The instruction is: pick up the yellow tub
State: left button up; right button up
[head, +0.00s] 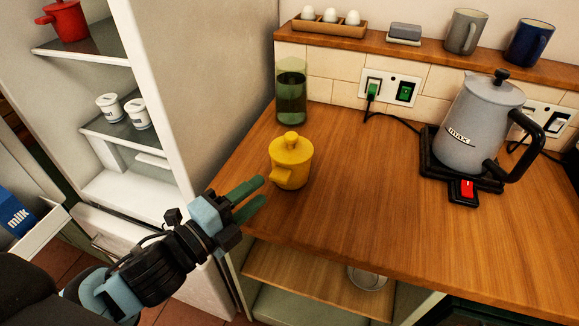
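The yellow tub (291,165), a lidded pot with a knob on top and a stubby handle at its lower left, stands upright on the wooden counter (370,205) near its left edge. My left gripper (261,190) has green fingers that point at the tub from the lower left. The fingers are apart with nothing between them, and a small gap shows between their tips and the tub. My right gripper is not in view.
A green glass jar (291,92) stands behind the tub. A grey kettle (476,125) sits on its black base at the right. A back ledge holds an egg tray (329,27) and mugs (466,32). An open fridge (110,185) is at the left. The counter's middle is clear.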

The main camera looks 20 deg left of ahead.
aim_at(278, 181)
pick_arm(q)
jog(key=shift+d+f+p+x, duration=0.1)
jog(key=shift+d+p+x, duration=0.05)
jog(key=shift+x, duration=1.4)
jog(key=shift+d+f+p+x, duration=0.1)
jog(key=shift+p+x, duration=0.05)
jog(key=shift+x, duration=1.35)
jog(key=shift+s, duration=0.1)
grip_shut()
